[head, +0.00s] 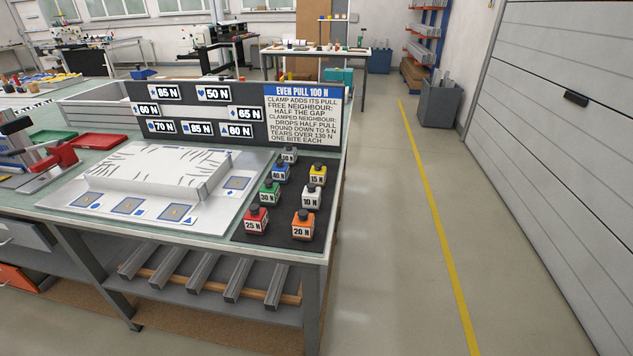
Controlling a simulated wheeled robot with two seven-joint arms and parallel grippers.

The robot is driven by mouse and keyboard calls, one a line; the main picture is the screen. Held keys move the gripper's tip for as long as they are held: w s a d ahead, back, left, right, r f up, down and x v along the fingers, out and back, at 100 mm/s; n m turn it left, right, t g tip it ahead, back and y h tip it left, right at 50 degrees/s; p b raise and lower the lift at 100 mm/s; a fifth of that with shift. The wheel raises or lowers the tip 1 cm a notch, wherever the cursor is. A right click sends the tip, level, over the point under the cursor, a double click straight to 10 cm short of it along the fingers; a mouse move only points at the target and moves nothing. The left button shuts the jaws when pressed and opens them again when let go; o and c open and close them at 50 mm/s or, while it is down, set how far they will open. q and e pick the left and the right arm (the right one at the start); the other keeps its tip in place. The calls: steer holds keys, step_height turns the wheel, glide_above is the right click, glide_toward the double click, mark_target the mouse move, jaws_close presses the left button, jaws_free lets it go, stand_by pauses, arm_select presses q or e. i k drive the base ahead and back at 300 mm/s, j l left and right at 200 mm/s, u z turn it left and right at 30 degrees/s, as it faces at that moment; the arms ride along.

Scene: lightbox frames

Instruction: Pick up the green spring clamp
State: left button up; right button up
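The green clamp (269,188) stands upright on the black mat (262,232) at the right end of the workbench, with a white label reading 30 N. It is in the mat's left column, between the blue clamp (280,169) behind it and the red clamp (256,215) in front. The white clamp (311,194) stands to its right. Neither of my grippers shows in the head view.
Yellow (317,171), orange (302,224) and grey (289,154) clamps share the mat. Left of it lies a white panel board (100,181) with blue-marked pads. A dark label board (230,112) and a sign (304,115) stand behind. Floor right of the bench is clear.

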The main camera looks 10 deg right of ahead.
mark_target(270, 196)
steer(key=i+j+z, duration=0.25)
steer(key=j+z, duration=0.25)
steer(key=i+j+z, duration=0.25)
steer(key=j, duration=0.2)
steer(key=j+z, duration=0.25)
steer(key=k+j, duration=0.05)
steer(key=j, duration=0.05)
